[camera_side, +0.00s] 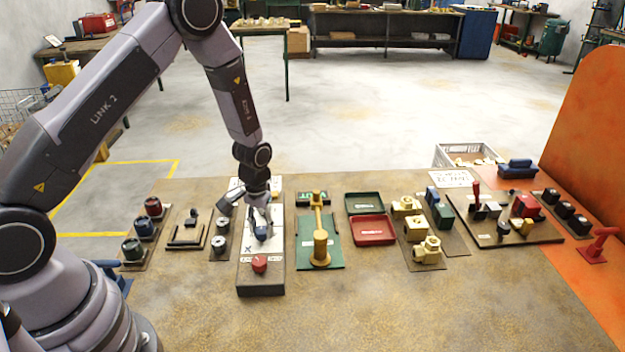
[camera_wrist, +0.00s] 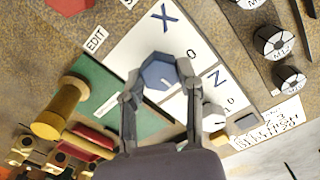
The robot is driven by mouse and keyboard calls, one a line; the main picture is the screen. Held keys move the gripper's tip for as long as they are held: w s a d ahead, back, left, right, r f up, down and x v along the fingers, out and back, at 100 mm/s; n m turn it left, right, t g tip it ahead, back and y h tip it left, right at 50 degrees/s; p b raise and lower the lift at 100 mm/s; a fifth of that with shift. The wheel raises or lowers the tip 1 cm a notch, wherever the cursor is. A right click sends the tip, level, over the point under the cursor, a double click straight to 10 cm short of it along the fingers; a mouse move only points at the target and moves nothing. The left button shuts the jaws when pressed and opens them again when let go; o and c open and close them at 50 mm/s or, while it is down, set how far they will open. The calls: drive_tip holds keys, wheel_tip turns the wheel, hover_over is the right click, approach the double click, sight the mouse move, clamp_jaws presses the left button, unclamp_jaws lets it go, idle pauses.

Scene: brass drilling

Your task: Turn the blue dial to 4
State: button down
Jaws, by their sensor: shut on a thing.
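The blue dial (camera_wrist: 158,70) is a faceted knob on the white-topped control box (camera_wrist: 125,50), beside a printed X. In the wrist view, my gripper (camera_wrist: 157,84) has one finger on each side of the dial and is shut on it. A short pale mark shows on the dial's top, but I cannot tell which number it points at. In the side view, my gripper (camera_side: 262,222) comes down from above onto the box, and the blue dial (camera_side: 261,235) shows between its fingers.
A red knob (camera_side: 259,263) sits at the box's near end; a white knob (camera_wrist: 213,122) is at the other side. A green plate with a brass valve (camera_side: 320,243) stands right. The front of the table is clear.

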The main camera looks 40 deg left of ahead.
sight(261, 229)
drive_tip(key=m, duration=0.6)
drive_tip(key=shift+m, duration=0.3)
drive_tip(key=m, duration=0.5)
drive_tip(key=shift+s, duration=0.1)
idle(0.3)
drive_tip(key=c, duration=0.7)
unclamp_jaws()
wheel_tip(261, 229, up, 12)
